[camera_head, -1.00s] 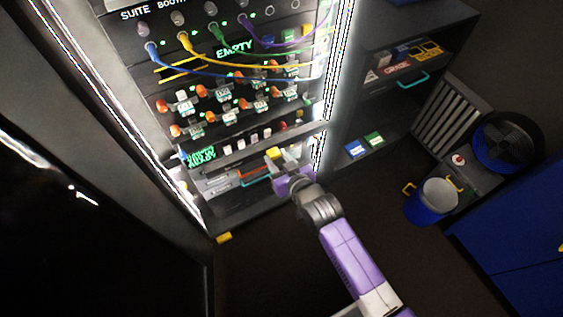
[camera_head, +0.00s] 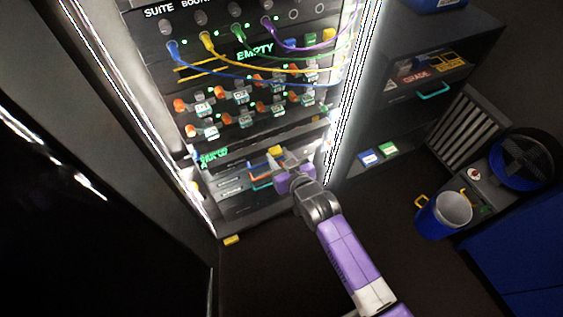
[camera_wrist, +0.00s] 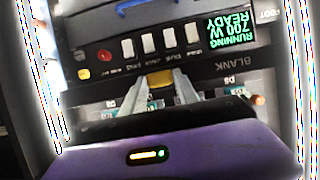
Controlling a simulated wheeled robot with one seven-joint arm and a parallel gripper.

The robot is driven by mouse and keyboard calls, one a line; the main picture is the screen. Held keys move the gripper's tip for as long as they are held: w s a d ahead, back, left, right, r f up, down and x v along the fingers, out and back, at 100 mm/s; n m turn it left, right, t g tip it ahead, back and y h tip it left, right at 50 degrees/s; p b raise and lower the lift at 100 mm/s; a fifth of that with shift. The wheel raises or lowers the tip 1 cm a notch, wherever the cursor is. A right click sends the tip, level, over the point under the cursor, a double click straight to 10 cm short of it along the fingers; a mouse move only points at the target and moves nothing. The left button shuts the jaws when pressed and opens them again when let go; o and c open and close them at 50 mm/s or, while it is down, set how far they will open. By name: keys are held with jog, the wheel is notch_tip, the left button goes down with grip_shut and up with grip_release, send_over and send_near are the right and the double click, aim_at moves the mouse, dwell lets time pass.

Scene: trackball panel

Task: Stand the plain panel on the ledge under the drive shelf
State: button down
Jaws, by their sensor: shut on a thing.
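My gripper (camera_head: 281,163) is at the lower front of the lit rack. In the wrist view its fingers (camera_wrist: 160,88) are closed on a yellow tab (camera_wrist: 160,78) at a dark panel (camera_wrist: 208,72) marked BLANK, which I take as the plain panel. In the head view the panel (camera_head: 250,146) shows as a dark strip across the rack, above my gripper. Whether its back touches the rack cannot be told. Below it is a shelf of drive-like units (camera_head: 232,184), partly hidden by my gripper. I cannot make out the ledge clearly.
Patch cables (camera_head: 250,66) hang across the upper rack, above rows of orange-ended plugs (camera_head: 240,95). A small yellow block (camera_head: 231,240) sits at the rack's foot. A side shelf unit (camera_head: 405,110) and a blue bucket (camera_head: 440,215) stand to the right. The floor between is clear.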

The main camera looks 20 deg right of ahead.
aim_at(274, 148)
jog(key=shift+w+r+b, duration=0.1)
jog(key=shift+w+b, duration=0.45)
jog(key=shift+w, duration=1.1)
jog(key=w+b, duration=0.4)
jog(key=w, duration=0.3)
dwell(3.0)
jog(key=c, duration=0.9)
grip_release()
jog(key=shift+o, duration=0.2)
jog(key=shift+v, duration=3.85)
